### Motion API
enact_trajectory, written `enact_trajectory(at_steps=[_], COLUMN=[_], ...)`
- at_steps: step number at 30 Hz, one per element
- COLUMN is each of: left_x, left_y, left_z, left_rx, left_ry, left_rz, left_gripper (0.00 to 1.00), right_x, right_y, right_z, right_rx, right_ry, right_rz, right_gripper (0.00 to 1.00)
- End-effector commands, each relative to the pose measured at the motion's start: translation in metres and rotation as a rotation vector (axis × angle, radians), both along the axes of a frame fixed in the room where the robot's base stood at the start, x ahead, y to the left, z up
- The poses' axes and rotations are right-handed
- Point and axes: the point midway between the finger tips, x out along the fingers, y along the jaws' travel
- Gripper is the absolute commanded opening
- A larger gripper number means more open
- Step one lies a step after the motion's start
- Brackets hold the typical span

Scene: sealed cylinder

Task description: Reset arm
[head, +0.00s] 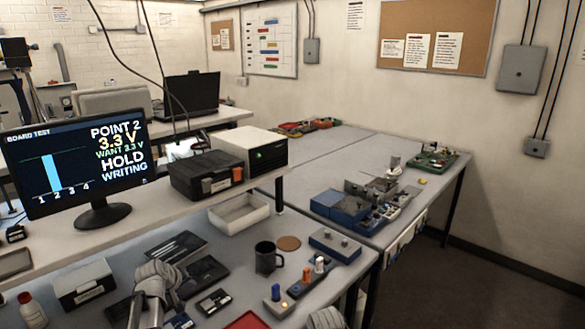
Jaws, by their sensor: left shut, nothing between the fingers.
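My left gripper (150,290) is at the lower left of the head view, over the front of the grey bench (215,255). It is shut and empty, beside a dark tray (203,272). A grey ribbed part of my right arm, at or near its gripper (325,318), just shows at the bottom edge. Its fingers are cut off by the frame. The monitor (75,165) on the shelf reads "POINT 2, 3.3 V, WANT 3.3 V, HOLD, WRITING".
A dark mug (267,258), a blue box with knobs (335,245) and small fixtures with orange and white knobs (308,276) stand on the bench. A white carton (82,284) and a bottle (33,310) are at left. The side table (325,165) has clear room.

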Motion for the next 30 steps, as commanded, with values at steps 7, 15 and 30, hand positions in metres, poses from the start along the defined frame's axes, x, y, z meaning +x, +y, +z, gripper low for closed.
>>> enact_trajectory(at_steps=[7,15,30], left_x=[-0.075,-0.185,-0.254], left_y=[-0.17,-0.271,-0.3], left_z=[-0.033,-0.05,-0.05], left_rx=[0.134,0.337,0.489], left_ry=[0.266,0.531,0.687], left_rz=[-0.393,-0.742,-0.918], left_gripper=[0.0,0.0,0.0], right_x=[0.0,0.0,0.0], right_y=[0.0,0.0,0.0], right_z=[0.0,0.0,0.0], right_rx=[0.0,0.0,0.0], right_ry=[0.0,0.0,0.0], right_rz=[0.0,0.0,0.0], right_gripper=[0.54,0.54,0.54])
